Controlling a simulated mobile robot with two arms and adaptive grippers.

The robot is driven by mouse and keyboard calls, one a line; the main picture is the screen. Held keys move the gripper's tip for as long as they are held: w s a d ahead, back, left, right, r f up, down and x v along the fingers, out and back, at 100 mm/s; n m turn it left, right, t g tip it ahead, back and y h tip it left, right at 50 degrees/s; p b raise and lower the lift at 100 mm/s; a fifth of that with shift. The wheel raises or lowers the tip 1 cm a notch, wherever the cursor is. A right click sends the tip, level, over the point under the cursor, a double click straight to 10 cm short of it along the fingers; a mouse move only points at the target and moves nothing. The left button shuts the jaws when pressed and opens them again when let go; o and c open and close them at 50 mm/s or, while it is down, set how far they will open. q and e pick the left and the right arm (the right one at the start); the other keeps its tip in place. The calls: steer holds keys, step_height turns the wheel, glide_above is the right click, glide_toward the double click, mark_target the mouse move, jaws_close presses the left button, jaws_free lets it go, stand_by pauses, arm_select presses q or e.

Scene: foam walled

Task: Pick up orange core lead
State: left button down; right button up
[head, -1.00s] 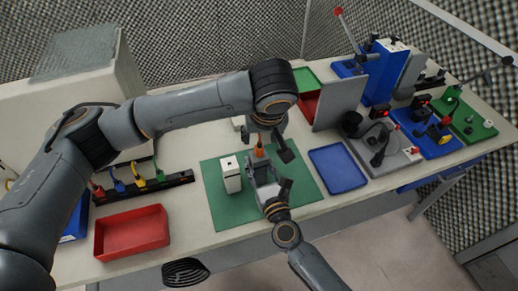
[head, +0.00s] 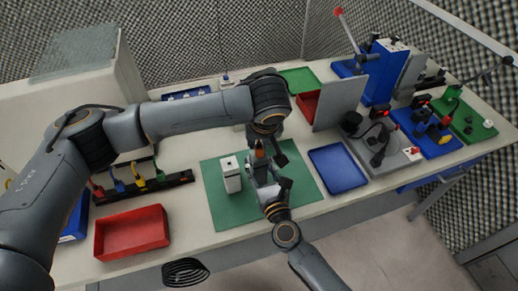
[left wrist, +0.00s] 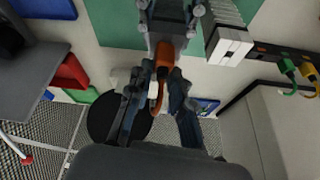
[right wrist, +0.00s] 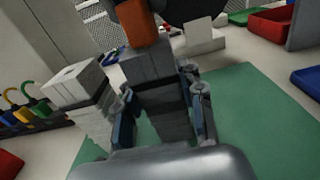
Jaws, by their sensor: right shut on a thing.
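The orange core lead (head: 260,151) stands upright at the top of a grey block (right wrist: 152,80) in my right gripper. My right gripper (head: 268,183) is shut on this grey block above the green mat. My left gripper (head: 266,146) is over the lead from above, with its fingers apart. In the left wrist view the orange lead (left wrist: 164,58) shows between these fingers; I cannot tell whether they touch it. The right wrist view shows the lead's orange part (right wrist: 135,22) large, its top cut off by the frame.
A white block (head: 230,176) stands on the green mat (head: 222,208), left of my right gripper. A red tray (head: 131,235) and a rack with coloured leads (head: 145,184) are at the left. A blue tray (head: 338,168) lies right of the mat.

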arm_select(q)
step_height(320, 180, up, 10)
steer(key=shift+r, duration=0.1)
arm_select(e)
steer(key=o, duration=1.3)
